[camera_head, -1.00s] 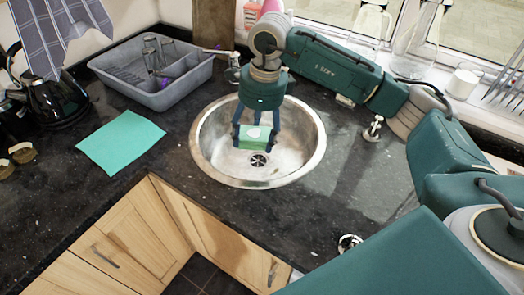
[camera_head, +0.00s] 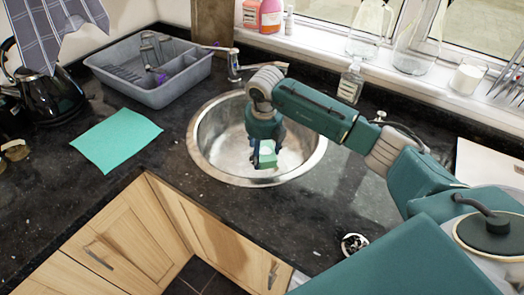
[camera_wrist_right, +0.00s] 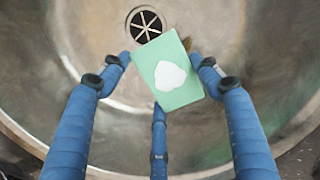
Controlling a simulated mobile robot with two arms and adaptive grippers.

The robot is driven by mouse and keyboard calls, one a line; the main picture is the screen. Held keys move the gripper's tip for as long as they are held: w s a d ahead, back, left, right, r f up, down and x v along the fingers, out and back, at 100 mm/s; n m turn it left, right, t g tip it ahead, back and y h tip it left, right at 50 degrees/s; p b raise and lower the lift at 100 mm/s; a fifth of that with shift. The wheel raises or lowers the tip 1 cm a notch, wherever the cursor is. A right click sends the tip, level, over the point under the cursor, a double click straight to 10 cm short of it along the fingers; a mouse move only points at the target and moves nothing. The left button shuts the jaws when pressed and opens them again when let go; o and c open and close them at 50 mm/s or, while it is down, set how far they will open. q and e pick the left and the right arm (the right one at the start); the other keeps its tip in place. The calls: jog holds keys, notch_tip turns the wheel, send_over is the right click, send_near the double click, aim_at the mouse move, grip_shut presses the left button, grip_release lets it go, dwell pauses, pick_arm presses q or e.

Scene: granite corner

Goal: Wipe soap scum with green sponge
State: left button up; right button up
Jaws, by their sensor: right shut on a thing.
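The green sponge (camera_head: 268,161) is a light green block held by my right gripper (camera_head: 265,147) over the round metal sink (camera_head: 213,145). In the right wrist view, the gripper's blue fingers (camera_wrist_right: 160,75) close around the sponge (camera_wrist_right: 150,66), which has a white patch on its face. The sponge hangs low in the bowl; I cannot tell whether it touches the metal. The drain (camera_wrist_right: 145,24) shows just beyond it. A small brownish spot (camera_wrist_right: 187,43) shows at the sponge's right edge; I cannot tell what it is. I cannot make out distinct soap scum. My left gripper is out of view.
A green cloth (camera_head: 117,139) lies flat left of the sink. A grey dish rack (camera_head: 160,92) and a black kettle (camera_head: 48,97) stand behind it. The tap (camera_head: 240,67) and a soap bottle (camera_head: 351,82) stand behind the sink.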

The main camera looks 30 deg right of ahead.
jog(key=shift+f+b, duration=1.7)
jog(key=shift+f, duration=1.1)
jog(key=shift+f+b, duration=0.75)
jog(key=shift+f, duration=0.25)
